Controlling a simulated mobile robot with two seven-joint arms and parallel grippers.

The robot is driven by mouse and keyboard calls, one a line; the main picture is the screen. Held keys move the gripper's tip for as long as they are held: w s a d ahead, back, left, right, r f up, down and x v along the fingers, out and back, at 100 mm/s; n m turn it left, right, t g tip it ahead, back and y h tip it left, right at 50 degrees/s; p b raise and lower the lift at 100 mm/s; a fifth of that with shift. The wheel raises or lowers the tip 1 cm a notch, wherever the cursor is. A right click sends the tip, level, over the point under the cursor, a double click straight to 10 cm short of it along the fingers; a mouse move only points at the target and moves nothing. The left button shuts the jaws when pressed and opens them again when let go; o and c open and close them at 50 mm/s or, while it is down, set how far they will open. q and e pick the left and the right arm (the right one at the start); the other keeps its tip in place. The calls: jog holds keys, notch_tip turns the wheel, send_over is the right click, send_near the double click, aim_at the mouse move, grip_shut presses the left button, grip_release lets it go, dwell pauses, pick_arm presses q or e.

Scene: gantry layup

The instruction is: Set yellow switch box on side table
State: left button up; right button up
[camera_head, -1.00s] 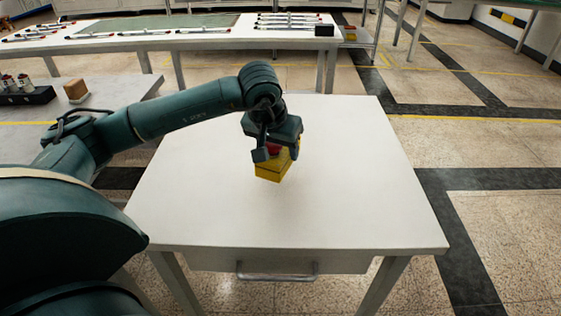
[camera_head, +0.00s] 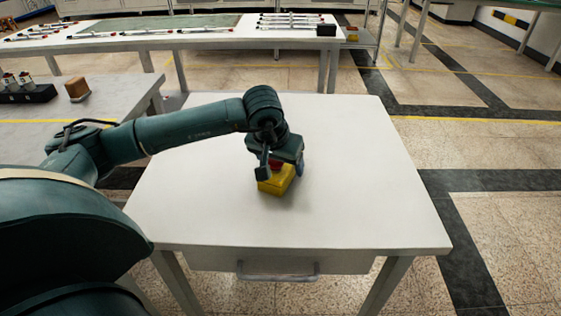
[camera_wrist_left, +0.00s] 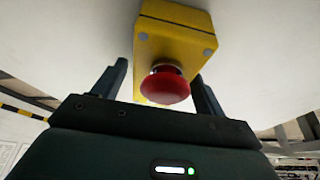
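The yellow switch box (camera_head: 276,182) with its red mushroom button (camera_head: 277,165) is on the white side table (camera_head: 340,205), close to its middle. It looks flat on the top. My left gripper (camera_head: 281,172) is just above it, with one finger on either side. In the left wrist view the box (camera_wrist_left: 178,38) and its red button (camera_wrist_left: 165,85) lie between the fingers, and a narrow gap shows beside the left-hand finger. The fingers look slightly open. The far finger's contact is partly hidden. My right gripper is out of view.
The side table's top is otherwise bare. A grey table at left holds a brown block (camera_head: 78,89) and a dark rack (camera_head: 28,94). A long white table (camera_head: 200,40) with several rods and a black box (camera_head: 326,30) stands behind.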

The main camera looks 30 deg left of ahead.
pick_arm(q)
jog(key=shift+o, duration=0.3)
jog(key=shift+r, duration=0.25)
jog(key=shift+s+r, duration=0.15)
jog(key=shift+r, duration=0.2)
jog(key=p+v, duration=0.2)
jog(key=v, duration=0.9)
jog(key=shift+s, duration=0.1)
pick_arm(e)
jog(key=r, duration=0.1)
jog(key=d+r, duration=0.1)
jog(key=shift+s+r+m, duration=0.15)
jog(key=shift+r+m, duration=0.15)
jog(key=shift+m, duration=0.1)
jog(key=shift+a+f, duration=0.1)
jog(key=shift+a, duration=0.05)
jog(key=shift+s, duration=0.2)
